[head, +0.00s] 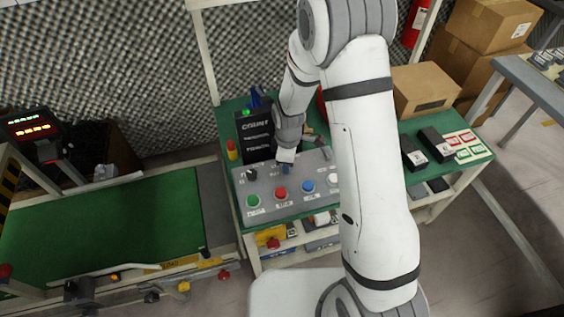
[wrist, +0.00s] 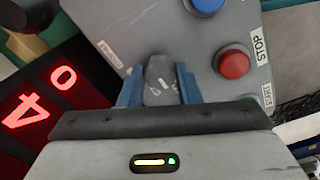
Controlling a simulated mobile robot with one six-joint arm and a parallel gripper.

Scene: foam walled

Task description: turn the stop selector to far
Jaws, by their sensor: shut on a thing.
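The grey control panel (head: 268,204) lies on the green bench top, with a row of coloured buttons along its front. My gripper (head: 286,168) reaches down onto the rear middle of the panel and covers the knob there. In the wrist view my gripper (wrist: 160,82) has its two blue fingers on either side of a dark grey selector knob (wrist: 159,72), closed on it. The knob's pointer direction and its position marks cannot be read clearly. A white label (wrist: 110,54) lies on the panel left of the knob.
A red button (wrist: 233,64) marked STOP and a blue button (wrist: 207,3) are close to the knob. Another black knob (head: 251,174) is at the panel's left. A black display (head: 256,132) stands behind. A green conveyor (head: 110,225) is at left; a cardboard box (head: 424,90) is at right.

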